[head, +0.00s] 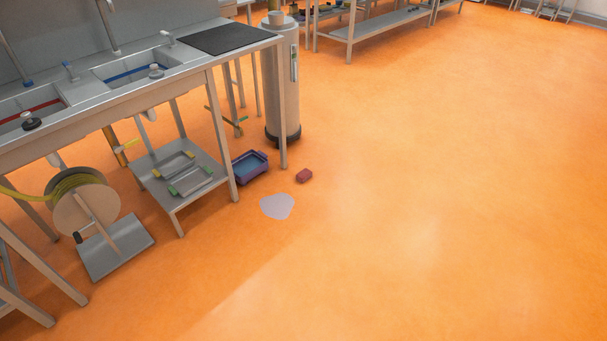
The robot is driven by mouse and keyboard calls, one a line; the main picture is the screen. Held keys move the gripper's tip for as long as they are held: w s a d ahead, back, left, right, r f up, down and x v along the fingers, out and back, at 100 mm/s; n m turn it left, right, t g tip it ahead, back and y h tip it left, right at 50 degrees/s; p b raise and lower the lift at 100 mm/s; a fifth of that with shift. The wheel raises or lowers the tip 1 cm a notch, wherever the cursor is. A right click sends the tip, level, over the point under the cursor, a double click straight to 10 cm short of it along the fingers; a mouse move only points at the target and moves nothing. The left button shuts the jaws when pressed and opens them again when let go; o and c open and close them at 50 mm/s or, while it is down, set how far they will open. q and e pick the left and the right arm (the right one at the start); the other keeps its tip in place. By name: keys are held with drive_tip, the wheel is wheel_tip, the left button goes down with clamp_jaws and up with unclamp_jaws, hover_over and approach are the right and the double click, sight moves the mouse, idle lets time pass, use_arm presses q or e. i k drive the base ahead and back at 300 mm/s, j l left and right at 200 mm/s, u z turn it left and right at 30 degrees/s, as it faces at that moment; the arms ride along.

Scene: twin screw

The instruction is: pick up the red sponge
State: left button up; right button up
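The red sponge (304,176) is a small dark red block lying on the orange floor, near the middle of the head view. It lies just right of the sink bench's front leg. A pale grey-lilac patch (277,206) is on the floor in front of it and to the left, apart from it. Neither of my grippers is in the head view.
A steel sink bench (213,52) fills the left, with a low shelf (160,185) holding trays. A purple-and-blue bin (250,166) and a tall grey cylinder (283,90) stand near the sponge. A hose reel (88,210) stands at lower left. The floor to the right is clear.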

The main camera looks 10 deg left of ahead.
sight(305, 175)
drive_tip(key=i+l+u, duration=0.1)
drive_tip(key=i, duration=0.35)
drive_tip(key=i+l, duration=0.1)
drive_tip(key=i, duration=0.4)
drive_tip(key=i+l+u, duration=0.15)
drive_tip(key=i, duration=0.3)
drive_tip(key=i+l, duration=0.15)
drive_tip(key=i, duration=0.3)
drive_tip(key=j+u, duration=0.05)
